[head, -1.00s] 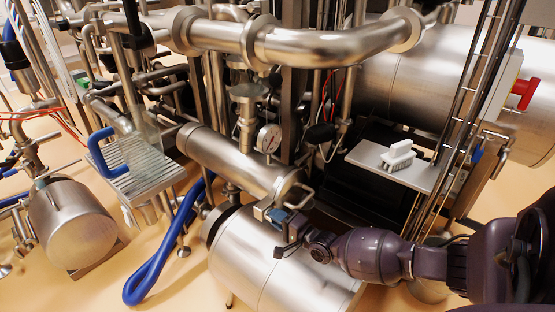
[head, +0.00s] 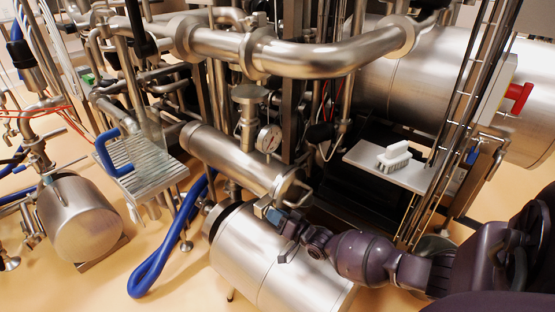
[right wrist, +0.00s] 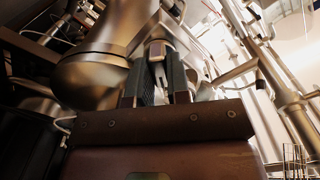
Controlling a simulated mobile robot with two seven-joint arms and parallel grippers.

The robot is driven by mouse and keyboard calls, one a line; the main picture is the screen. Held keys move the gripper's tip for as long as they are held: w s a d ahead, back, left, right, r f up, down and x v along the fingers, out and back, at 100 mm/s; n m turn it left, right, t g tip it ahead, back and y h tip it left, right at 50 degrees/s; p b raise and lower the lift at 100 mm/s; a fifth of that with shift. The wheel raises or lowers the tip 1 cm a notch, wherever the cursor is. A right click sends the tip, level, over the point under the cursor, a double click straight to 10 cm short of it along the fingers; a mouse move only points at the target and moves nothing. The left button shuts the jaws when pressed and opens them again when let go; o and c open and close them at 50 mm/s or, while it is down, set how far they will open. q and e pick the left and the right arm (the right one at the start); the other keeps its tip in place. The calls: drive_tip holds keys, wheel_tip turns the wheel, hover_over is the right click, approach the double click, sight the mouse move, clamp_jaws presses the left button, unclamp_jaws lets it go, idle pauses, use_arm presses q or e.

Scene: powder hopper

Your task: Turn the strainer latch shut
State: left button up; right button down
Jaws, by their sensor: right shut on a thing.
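The strainer (head: 232,158) is the shiny metal cylinder lying aslant in the middle of the head view, with a wire handle at its near end. My right gripper (head: 268,212) is at the lower edge of the strainer's near end. It also shows in the right wrist view (right wrist: 157,82), its two dark fingers shut on the latch. In the head view the gripper hides most of the latch. My left gripper is out of view.
A large metal drum (head: 262,262) lies just below my right gripper. A white brush (head: 393,157) lies on a metal shelf (head: 412,177) to the right. A pressure gauge (head: 269,139) stands behind the strainer. A blue hose (head: 160,265) loops on the floor at left.

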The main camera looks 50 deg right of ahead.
drive_tip(key=shift+n+p, duration=0.45)
drive_tip(key=shift+n, duration=3.05)
drive_tip(key=c, duration=1.1)
unclamp_jaws()
drive_tip(key=shift+s, duration=0.1)
